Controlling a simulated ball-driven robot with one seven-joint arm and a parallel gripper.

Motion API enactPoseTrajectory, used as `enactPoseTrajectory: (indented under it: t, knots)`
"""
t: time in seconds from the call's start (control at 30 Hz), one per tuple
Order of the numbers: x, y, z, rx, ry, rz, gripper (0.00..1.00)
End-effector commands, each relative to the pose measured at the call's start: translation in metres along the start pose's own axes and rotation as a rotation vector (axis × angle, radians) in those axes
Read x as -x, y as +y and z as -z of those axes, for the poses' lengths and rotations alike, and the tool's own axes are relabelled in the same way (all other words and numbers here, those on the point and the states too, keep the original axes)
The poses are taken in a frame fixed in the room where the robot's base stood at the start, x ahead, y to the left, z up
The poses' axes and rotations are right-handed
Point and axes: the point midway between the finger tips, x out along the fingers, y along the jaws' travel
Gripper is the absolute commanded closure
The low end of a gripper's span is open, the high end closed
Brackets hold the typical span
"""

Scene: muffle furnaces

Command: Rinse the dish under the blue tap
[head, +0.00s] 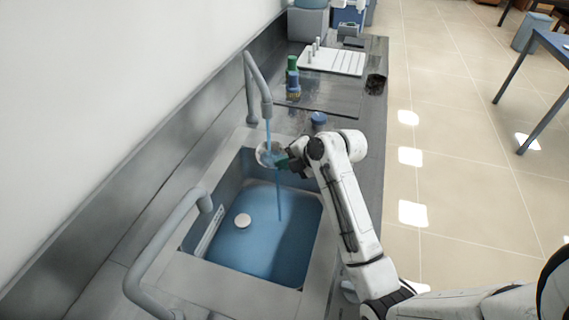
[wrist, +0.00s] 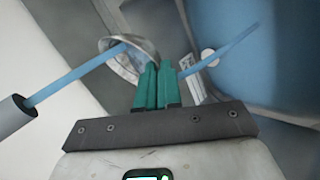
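The dish (head: 265,154) is a small pale bowl held over the back of the sink, and it also shows in the wrist view (wrist: 144,50), tilted. My gripper (head: 284,162) is shut on the dish's rim, its green fingers (wrist: 156,85) close together in the wrist view. The tap with blue water (head: 252,75) stands behind the sink. Its blue stream (head: 268,133) falls into the dish, and a thin stream runs on below into the sink (head: 310,245). In the wrist view the tap's spout (wrist: 17,117) is at the left.
A second grey tap (head: 160,240) arches at the near left of the sink. A white round piece (head: 243,220) lies in the basin. Green and blue bottles (head: 293,77), a blue-topped item (head: 318,120) and a white tray (head: 333,60) stand on the counter beyond.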

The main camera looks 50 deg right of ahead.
Motion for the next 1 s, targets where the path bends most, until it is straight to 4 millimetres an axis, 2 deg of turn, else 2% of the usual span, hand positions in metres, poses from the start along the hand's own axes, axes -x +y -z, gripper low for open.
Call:
enactPoseTrajectory:
  t: [0.6, 1.0]
  knots:
    - [0.0056, -0.0048, 0.0065, 0.000, -0.001, -0.001, 1.00]
    - [0.0026, -0.0034, 0.0038, 0.001, -0.001, -0.001, 1.00]
